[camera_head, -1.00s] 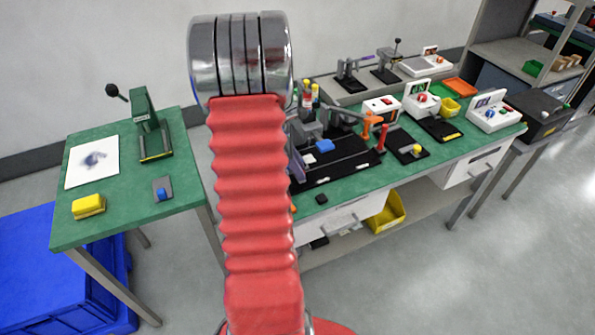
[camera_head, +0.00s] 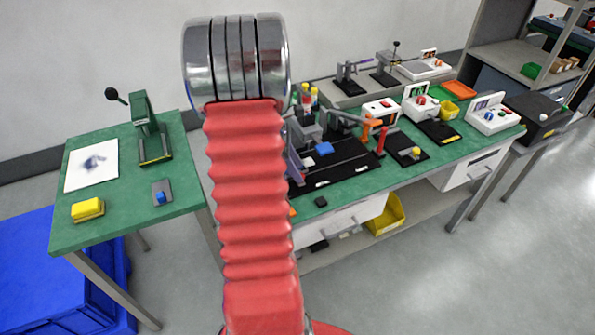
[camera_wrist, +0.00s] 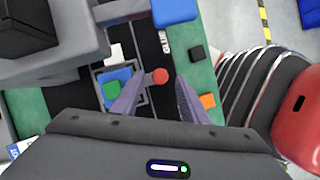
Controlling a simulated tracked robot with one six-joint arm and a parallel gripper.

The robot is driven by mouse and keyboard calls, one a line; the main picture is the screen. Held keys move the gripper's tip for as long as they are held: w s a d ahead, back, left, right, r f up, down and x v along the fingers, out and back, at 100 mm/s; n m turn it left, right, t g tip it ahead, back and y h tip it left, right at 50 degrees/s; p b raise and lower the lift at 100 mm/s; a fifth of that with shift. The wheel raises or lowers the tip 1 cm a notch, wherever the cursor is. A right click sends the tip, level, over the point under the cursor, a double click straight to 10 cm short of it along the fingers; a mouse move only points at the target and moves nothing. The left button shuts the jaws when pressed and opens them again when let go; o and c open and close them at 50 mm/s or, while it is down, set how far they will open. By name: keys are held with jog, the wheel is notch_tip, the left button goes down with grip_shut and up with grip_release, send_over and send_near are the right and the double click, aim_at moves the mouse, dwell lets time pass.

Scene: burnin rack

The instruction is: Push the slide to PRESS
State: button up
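A red round knob (camera_wrist: 160,76) shows in the wrist view on a dark bar over the black fixture board (camera_wrist: 143,42). Left of it is a blue carriage (camera_wrist: 119,76) with a green piece (camera_wrist: 112,90) on it; which part is the slide is not certain. My gripper (camera_wrist: 158,84) is open, its two purple fingers on either side of the knob in the picture. Whether they touch the knob cannot be told. A GLUE label (camera_wrist: 166,42) is readable; no PRESS label is. In the head view my arm partly hides the board (camera_head: 350,163).
A blue block (camera_head: 324,148) sits on the board, and grey machinery stands close at the left of the wrist view (camera_wrist: 50,45). A small black block (camera_wrist: 197,52) and an orange piece (camera_wrist: 208,101) lie beside the board. Several fixtures fill the bench's right side.

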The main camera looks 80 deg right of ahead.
jog(key=v, duration=1.2)
jog(key=shift+w+a+r, duration=0.2)
jog(key=shift+w, duration=0.05)
jog(key=c, duration=0.3)
jog(key=w+a+r, duration=0.1)
jog(key=w+a, duration=0.2)
jog(key=w+a+r+t, duration=0.1)
jog(key=w+a, duration=0.2)
jog(key=w+a+r+t+h, duration=0.1)
jog(key=w+a+r, duration=0.1)
jog(key=w+a, duration=0.1)
jog(key=shift+a+r+m, duration=0.1)
jog(key=shift+a+m, duration=0.15)
jog(key=shift+m, duration=0.05)
grip_shut()
jog(key=w+a+r+m+t, duration=0.1)
jog(key=w+a+r+t, duration=0.15)
jog(key=a, duration=0.45)
jog(key=w+a+r+t, duration=0.1)
jog(key=w+a, duration=0.3)
jog(key=a, duration=0.4)
jog(key=s+a+m+t+y, duration=0.1)
jog(key=s+a+t+y, duration=0.1)
jog(key=a, duration=2.3)
jog(key=shift+s+r+m+t, duration=0.35)
jog(key=shift+s+t, duration=0.35)
jog(key=shift+t, duration=0.55)
jog(key=shift+s+a, duration=0.15)
